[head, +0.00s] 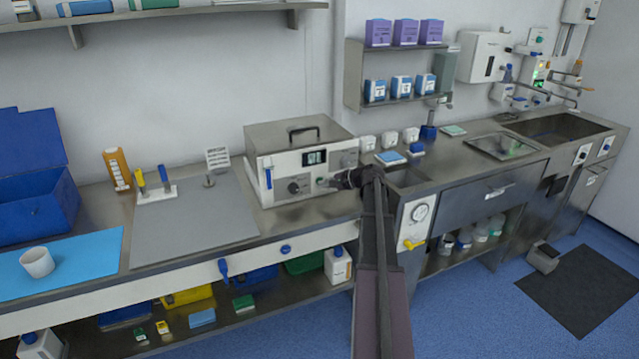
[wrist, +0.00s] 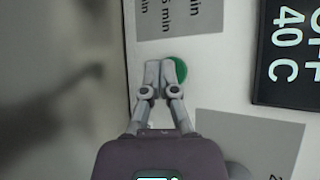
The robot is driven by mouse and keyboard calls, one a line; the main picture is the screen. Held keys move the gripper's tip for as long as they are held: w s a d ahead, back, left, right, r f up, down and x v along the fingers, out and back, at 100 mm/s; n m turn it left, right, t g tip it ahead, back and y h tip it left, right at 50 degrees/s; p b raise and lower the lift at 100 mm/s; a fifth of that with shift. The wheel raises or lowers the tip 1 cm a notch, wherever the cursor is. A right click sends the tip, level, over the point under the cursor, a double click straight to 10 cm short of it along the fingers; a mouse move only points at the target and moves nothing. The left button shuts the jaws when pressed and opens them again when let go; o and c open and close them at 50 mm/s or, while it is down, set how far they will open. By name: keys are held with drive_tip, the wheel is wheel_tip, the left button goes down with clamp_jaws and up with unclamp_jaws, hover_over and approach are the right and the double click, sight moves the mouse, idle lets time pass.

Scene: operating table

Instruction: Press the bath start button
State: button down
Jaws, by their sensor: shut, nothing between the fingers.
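The bath (head: 270,160) is a steel box with a white front panel and a lidded top with a dark handle, on the counter. Its dark display (head: 314,157) also shows in the wrist view (wrist: 288,55), turned sideways, with "40 C" and part of another word that looks like "OFF". A round green button (wrist: 181,70) is on the white panel, partly hidden behind my fingertips. My gripper (wrist: 166,68) is shut and empty, its tips over the left part of the button. I cannot tell whether they touch it. In the head view my gripper (head: 335,182) is at the panel's right side.
A grey board (head: 200,225) lies left of the bath. A sink counter (head: 450,165) with a gauge (head: 419,213) stands to the right. Grey printed labels (wrist: 250,145) flank the button.

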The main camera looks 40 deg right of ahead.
drive_tip(key=shift+w, duration=0.1)
idle(0.7)
drive_tip(key=shift+s+a, duration=0.15)
drive_tip(key=shift+s, duration=0.6)
drive_tip(key=shift+s, duration=0.15)
drive_tip(key=shift+s+a, duration=0.2)
drive_tip(key=shift+s, duration=0.55)
drive_tip(key=shift+s+a, duration=0.2)
drive_tip(key=shift+s, duration=0.6)
drive_tip(key=shift+s+a, duration=0.2)
drive_tip(key=shift+s, duration=0.55)
drive_tip(key=shift+s, duration=0.15)
